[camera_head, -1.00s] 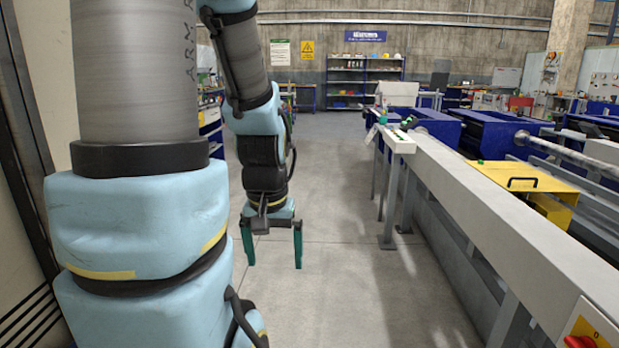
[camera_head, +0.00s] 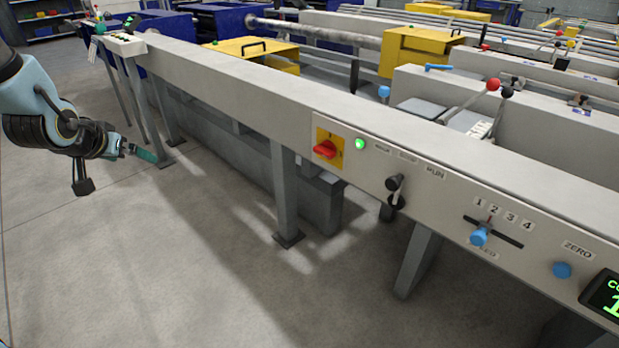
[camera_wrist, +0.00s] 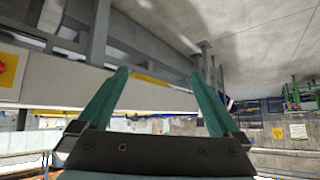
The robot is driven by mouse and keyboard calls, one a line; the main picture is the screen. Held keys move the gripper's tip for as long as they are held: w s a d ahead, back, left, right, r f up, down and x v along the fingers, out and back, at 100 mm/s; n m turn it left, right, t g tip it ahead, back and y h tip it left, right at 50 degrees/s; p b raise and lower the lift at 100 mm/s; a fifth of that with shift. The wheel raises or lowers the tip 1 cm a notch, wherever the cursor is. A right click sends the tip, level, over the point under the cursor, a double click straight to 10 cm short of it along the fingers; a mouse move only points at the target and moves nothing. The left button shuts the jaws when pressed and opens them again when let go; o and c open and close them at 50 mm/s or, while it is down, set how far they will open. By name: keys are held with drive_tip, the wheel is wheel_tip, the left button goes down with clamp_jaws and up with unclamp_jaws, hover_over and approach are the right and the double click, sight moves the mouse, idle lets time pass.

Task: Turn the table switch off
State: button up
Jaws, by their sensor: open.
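The table switch (camera_head: 325,149) is a red rotary knob on a yellow plate, on the front face of the long grey runout table (camera_head: 240,93). A green lamp (camera_head: 360,144) glows just right of it. In the wrist view a red knob on yellow (camera_wrist: 6,66) is cut by the left edge. My gripper (camera_head: 140,152) is at the far left of the head view, well apart from the switch. In the wrist view my gripper (camera_wrist: 157,88) shows two teal fingers spread apart with nothing between them.
Right of the lamp the panel carries a black lever (camera_head: 395,190), a blue slider (camera_head: 480,235), a blue ZERO button (camera_head: 562,270) and a green display (camera_head: 606,297). Table legs (camera_head: 285,195) stand below. The floor (camera_head: 170,260) in front is clear.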

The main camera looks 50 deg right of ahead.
drive_tip(key=s+d+f+m+g+h+b, duration=0.1)
drive_tip(key=s+d+f+m+h+b, duration=0.2)
drive_tip(key=d, duration=0.4)
drive_tip(key=s+d+f+m+h+b, duration=0.15)
drive_tip(key=d+f, duration=0.25)
drive_tip(key=d, duration=0.4)
drive_tip(key=m+g+h+b, duration=0.5)
drive_tip(key=g+h+b, duration=0.1)
drive_tip(key=g+h, duration=0.15)
approach(321, 154)
drive_tip(key=shift+n+t, duration=0.25)
drive_tip(key=shift+t, duration=0.1)
drive_tip(key=d, duration=0.8)
drive_tip(key=shift+s+d+b, duration=0.3)
drive_tip(key=shift+s+d, duration=0.1)
drive_tip(key=shift+c, duration=0.2)
drive_tip(key=c, duration=1.2)
